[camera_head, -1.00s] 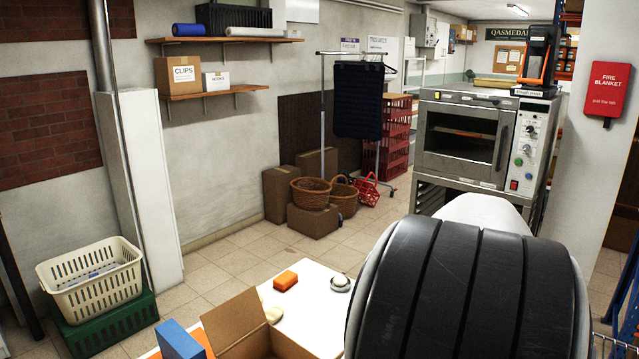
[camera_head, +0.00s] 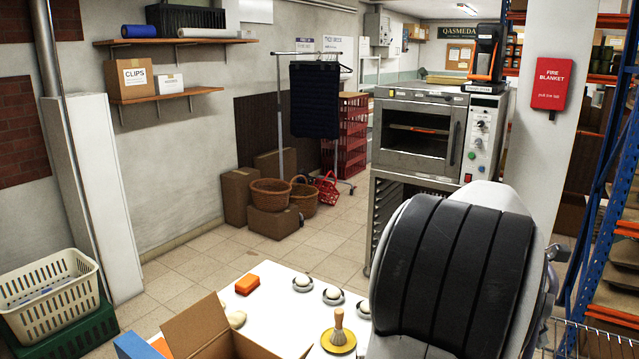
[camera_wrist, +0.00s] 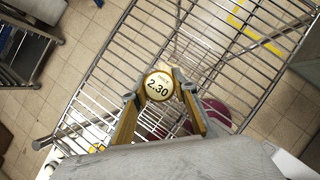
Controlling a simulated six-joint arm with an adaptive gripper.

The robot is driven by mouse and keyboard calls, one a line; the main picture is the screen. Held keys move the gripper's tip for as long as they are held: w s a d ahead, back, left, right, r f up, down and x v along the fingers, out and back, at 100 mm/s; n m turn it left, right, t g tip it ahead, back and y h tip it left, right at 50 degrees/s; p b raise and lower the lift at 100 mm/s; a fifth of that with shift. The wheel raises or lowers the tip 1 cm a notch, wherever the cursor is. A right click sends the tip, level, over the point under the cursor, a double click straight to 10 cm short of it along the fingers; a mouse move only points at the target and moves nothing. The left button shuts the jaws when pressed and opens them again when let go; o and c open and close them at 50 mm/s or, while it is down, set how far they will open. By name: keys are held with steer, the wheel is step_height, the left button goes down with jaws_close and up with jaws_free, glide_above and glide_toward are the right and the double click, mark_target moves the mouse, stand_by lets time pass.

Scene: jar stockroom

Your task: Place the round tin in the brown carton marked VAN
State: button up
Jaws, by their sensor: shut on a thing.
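In the wrist view, my gripper (camera_wrist: 157,92) is shut on a round tin (camera_wrist: 158,85), its fingers on either side of it. The tin's round face is pale with a gold rim and reads 2.30. The tin is above a wire rack, and I cannot tell how high. In the head view, an open brown carton (camera_head: 207,329) stands at the bottom edge, partly cut off, on a white table. No VAN mark shows on its visible faces. My gripper and the tin do not show in the head view, where my arm fills the lower right.
The wire rack (camera_wrist: 98,72) spans the wrist view, with a maroon round thing (camera_wrist: 217,113) partly hidden by a finger. On the white table (camera_head: 277,301) are an orange block (camera_head: 247,284), a yellow dish with a brush (camera_head: 338,341) and small dishes (camera_head: 333,296).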

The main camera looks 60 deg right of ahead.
mark_target(531, 351)
steer(key=shift+s+d, duration=0.9)
steer(key=shift+s, duration=0.05)
steer(key=shift+s+d+f, duration=0.15)
steer(key=shift+f, duration=1.5)
steer(key=shift+r, duration=0.3)
stand_by(3.0)
